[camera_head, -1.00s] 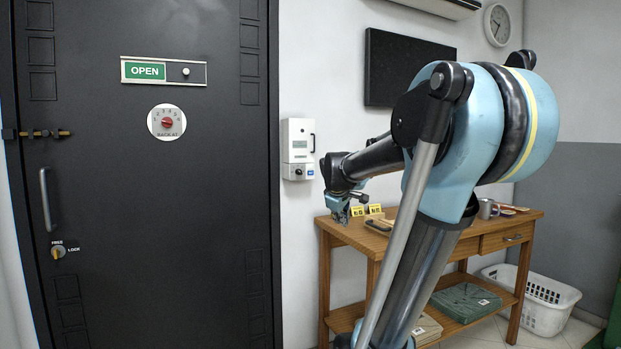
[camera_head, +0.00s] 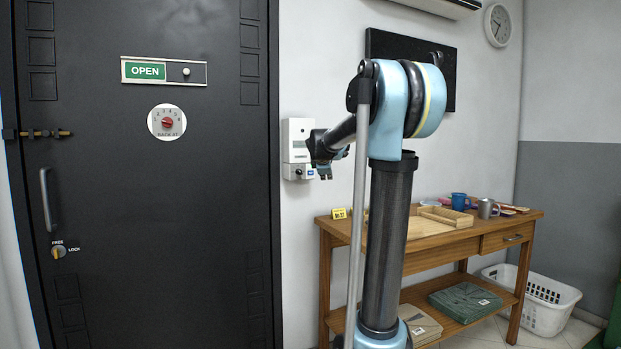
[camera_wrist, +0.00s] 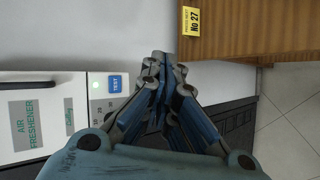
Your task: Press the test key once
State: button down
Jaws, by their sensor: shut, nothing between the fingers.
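The test key is a small blue key marked TEST (camera_wrist: 115,84) on the white air freshener unit (camera_wrist: 60,112), which appears turned sideways in the wrist view. In the head view the unit (camera_head: 297,135) hangs on the wall right of the door, and the blue key (camera_head: 310,172) shows at its lower right. My gripper (camera_wrist: 162,60) is shut and empty. Its tips lie to the right of the key in the wrist view, apart from it. In the head view my gripper (camera_head: 325,174) is beside the unit's lower right corner; its distance from the wall is unclear.
The table corner also shows near my gripper in the wrist view (camera_wrist: 245,45). The black door (camera_head: 150,220) is at the left.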

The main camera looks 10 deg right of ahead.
jog(key=w+a, duration=0.2)
jog(key=w, duration=0.6)
jog(key=shift+w+a, duration=0.15)
jog(key=shift+a, duration=0.2)
jog(key=shift+w, duration=0.15)
dwell(1.4)
jog(key=shift+w+a+r, duration=0.1)
jog(key=shift+w+a, duration=0.05)
jog(key=shift+w, duration=0.05)
jog(key=shift+w+a, duration=0.1)
jog(key=shift+w, duration=0.25)
dwell(0.8)
jog(key=shift+s, duration=0.1)
jog(key=shift+s+d, duration=0.25)
jog(key=shift+s, duration=0.4)
jog(key=shift+s, duration=0.1)
jog(key=shift+s+d, duration=0.25)
jog(key=shift+s, duration=0.5)
jog(key=shift+s+d, duration=0.25)
jog(key=shift+s, duration=0.5)
jog(key=shift+s+d, duration=0.25)
jog(key=shift+s, duration=0.5)
